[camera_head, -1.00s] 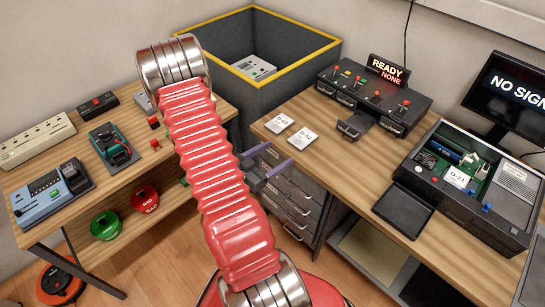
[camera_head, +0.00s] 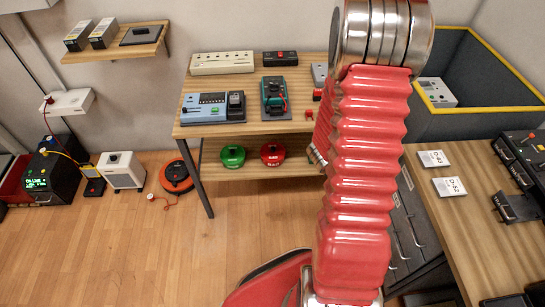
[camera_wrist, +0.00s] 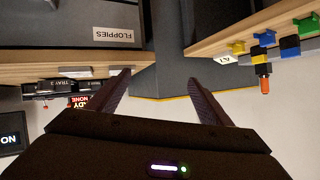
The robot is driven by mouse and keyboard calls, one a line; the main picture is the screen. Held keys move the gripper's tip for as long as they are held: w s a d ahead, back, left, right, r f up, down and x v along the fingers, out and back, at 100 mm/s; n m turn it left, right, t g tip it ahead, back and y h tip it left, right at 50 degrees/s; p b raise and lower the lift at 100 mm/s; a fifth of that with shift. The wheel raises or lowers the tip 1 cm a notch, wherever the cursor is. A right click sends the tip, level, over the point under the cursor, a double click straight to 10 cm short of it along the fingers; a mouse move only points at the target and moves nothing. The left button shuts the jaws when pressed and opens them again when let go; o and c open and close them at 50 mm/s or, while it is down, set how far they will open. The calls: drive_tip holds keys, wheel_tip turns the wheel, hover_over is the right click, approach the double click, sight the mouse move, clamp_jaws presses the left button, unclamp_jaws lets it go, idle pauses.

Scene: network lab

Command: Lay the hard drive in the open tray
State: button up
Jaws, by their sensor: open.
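Two pale, flat labelled drives, D-63 (camera_head: 433,158) and D-52 (camera_head: 449,187), lie apart on the right-hand desk in the head view. The open tray (camera_head: 515,208) juts from the front of a black unit (camera_head: 524,155) at the right edge. It looks empty. My gripper (camera_wrist: 158,82) is open and empty in the wrist view, with its two dark fingers apart. In the head view my red arm hides most or all of it. Pale flat items (camera_wrist: 75,72) on the desk edge in the wrist view may be the drives.
The left bench (camera_head: 260,128) holds a power strip, a blue-grey device and a green-red tester. A dark yellow-rimmed bin (camera_head: 470,110) stands between bench and desk, with a grey item inside. Wooden floor (camera_head: 130,250) is clear at lower left.

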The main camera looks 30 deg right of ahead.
drive_tip(key=w+a+r+n+t+y, duration=0.3)
drive_tip(key=w+a+r+t, duration=0.15)
drive_tip(key=w+a, duration=0.35)
drive_tip(key=w+a+r+n+t+y, duration=0.3)
drive_tip(key=w+a+r, duration=0.3)
drive_tip(key=w+a, duration=0.25)
drive_tip(key=a+r+n+y, duration=0.3)
drive_tip(key=a+r+n, duration=0.1)
drive_tip(key=a, duration=0.5)
drive_tip(key=s+a+r+n+y, duration=0.2)
drive_tip(key=s+a+r+n, duration=0.15)
drive_tip(key=a, duration=0.35)
drive_tip(key=s+a+r+n+y, duration=0.2)
drive_tip(key=s+a+r, duration=0.15)
drive_tip(key=a, duration=0.25)
drive_tip(key=s+a+r+n+g, duration=0.1)
drive_tip(key=s+n, duration=0.1)
drive_tip(key=s, duration=0.5)
drive_tip(key=s+a+r+n+g, duration=0.1)
drive_tip(key=s+a+n, duration=0.1)
drive_tip(key=s, duration=0.4)
drive_tip(key=shift+s+a+g, duration=0.3)
drive_tip(key=shift+s+g, duration=0.05)
drive_tip(key=shift+s, duration=0.05)
drive_tip(key=shift+n, duration=0.25)
